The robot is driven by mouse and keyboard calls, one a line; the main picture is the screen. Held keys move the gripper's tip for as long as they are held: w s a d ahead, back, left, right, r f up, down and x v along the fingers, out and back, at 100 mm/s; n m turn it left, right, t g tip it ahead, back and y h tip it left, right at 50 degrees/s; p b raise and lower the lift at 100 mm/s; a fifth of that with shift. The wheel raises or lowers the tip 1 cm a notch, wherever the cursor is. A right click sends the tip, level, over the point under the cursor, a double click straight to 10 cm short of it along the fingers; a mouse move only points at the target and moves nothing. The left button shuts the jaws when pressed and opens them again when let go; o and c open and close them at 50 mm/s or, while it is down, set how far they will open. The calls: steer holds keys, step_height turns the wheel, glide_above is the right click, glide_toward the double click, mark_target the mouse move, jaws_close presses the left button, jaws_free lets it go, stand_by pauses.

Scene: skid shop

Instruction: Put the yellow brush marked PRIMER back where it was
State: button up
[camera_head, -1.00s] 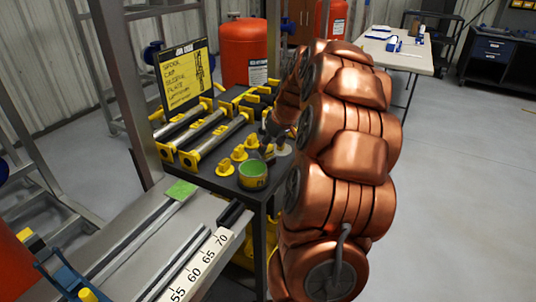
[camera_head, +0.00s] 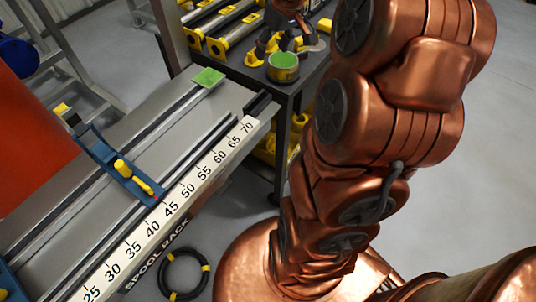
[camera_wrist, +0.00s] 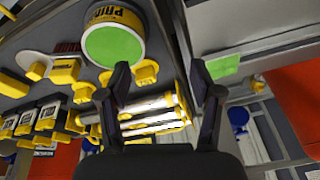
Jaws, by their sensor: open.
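A yellow can (camera_head: 283,74) with a green top stands near the front corner of the dark cart. In the wrist view the same can (camera_wrist: 115,12) shows part of a label, "PRIM". A yellow piece beside reddish-brown bristles (camera_wrist: 67,47) lies left of the can there; it may be the brush, but I can read no marking on it. My gripper (camera_wrist: 158,80) is open with nothing between its fingers. In the head view it is small and partly cut off by the top edge, beyond the can.
The dark cart (camera_head: 311,72) also holds yellow-ended metal cylinders (camera_head: 233,37). A steel rack with a number scale (camera_head: 195,183) runs across the front left, with a blue bracket (camera_head: 108,155) on it. A black hose coil (camera_head: 170,289) lies on the floor.

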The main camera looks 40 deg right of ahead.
steer(key=s+a+f+g, duration=0.1)
steer(key=s+a, duration=0.2)
steer(key=a, duration=0.2)
steer(key=s+a+f+g, duration=0.1)
steer(key=s+a, duration=0.3)
steer(key=a, duration=0.2)
steer(key=s+a+f+g, duration=0.1)
steer(key=s+a, duration=0.3)
steer(key=a, duration=0.2)
steer(key=shift+s+a+f+n, duration=0.1)
steer(key=shift+f+n, duration=0.1)
steer(key=shift+n, duration=0.2)
steer(key=s+a+f+g, duration=0.1)
steer(key=s+a+f, duration=0.1)
steer(key=s, duration=0.5)
steer(key=s+a+f+g, duration=0.1)
steer(key=s+a+f, duration=0.1)
steer(key=s, duration=0.6)
steer(key=shift+a+m+g+h, duration=0.3)
steer(key=shift+a+h, duration=0.1)
steer(key=shift+a, duration=0.3)
steer(key=s+p+v, duration=0.3)
steer(key=p+v, duration=1)
steer(key=shift+w+r+t, duration=0.4)
steer(key=shift+w+r, duration=0.05)
steer(key=shift+r, duration=0.15)
